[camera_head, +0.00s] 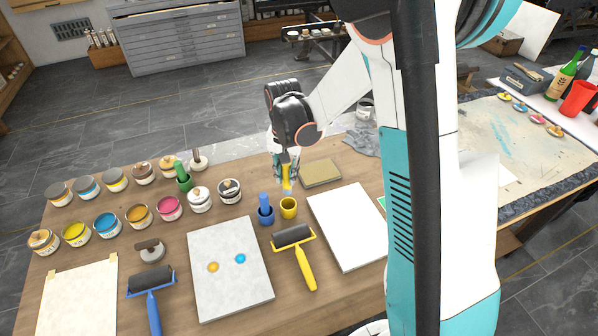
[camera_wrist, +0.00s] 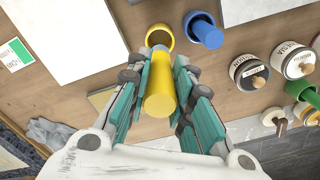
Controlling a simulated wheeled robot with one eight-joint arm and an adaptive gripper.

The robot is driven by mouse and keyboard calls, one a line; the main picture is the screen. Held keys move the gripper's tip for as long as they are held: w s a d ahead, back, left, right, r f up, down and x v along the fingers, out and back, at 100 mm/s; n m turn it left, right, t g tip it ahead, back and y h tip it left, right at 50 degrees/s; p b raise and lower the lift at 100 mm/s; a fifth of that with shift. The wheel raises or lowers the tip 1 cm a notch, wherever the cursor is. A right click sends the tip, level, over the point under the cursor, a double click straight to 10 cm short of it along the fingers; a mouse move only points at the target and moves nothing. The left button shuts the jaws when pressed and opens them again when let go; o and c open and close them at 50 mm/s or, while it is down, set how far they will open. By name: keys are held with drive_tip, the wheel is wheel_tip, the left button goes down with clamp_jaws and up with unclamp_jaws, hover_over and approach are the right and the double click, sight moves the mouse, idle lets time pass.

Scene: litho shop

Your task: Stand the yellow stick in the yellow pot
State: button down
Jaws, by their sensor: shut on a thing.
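The yellow stick (camera_head: 287,172) is upright in my gripper (camera_head: 286,176), above the table. In the wrist view the stick (camera_wrist: 160,95) sits between the teal finger pads of my gripper (camera_wrist: 161,88), which is shut on it. The yellow pot (camera_head: 288,208) stands on the table just below and in front of the stick in the head view. In the wrist view the yellow pot (camera_wrist: 160,36) shows its open mouth beyond the stick's far end. Whether the stick's lower end overlaps the pot's rim is hard to tell; the stick appears outside it.
A blue pot (camera_head: 265,215) with a blue stick stands close left of the yellow pot. A green pot (camera_head: 184,183) holds a green stick. A yellow-handled roller (camera_head: 296,250) lies in front, a white board (camera_head: 348,225) to the right. An olive block (camera_head: 321,173) lies behind.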

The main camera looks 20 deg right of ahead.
sight(288, 192)
drive_tip(key=shift+f+b, duration=3.2)
drive_tip(key=shift+f, duration=1.25)
drive_tip(key=c, duration=1.3)
unclamp_jaws()
drive_tip(key=shift+c, duration=0.2)
wheel_tip(288, 192, up, 12)
drive_tip(key=shift+r, duration=0.1)
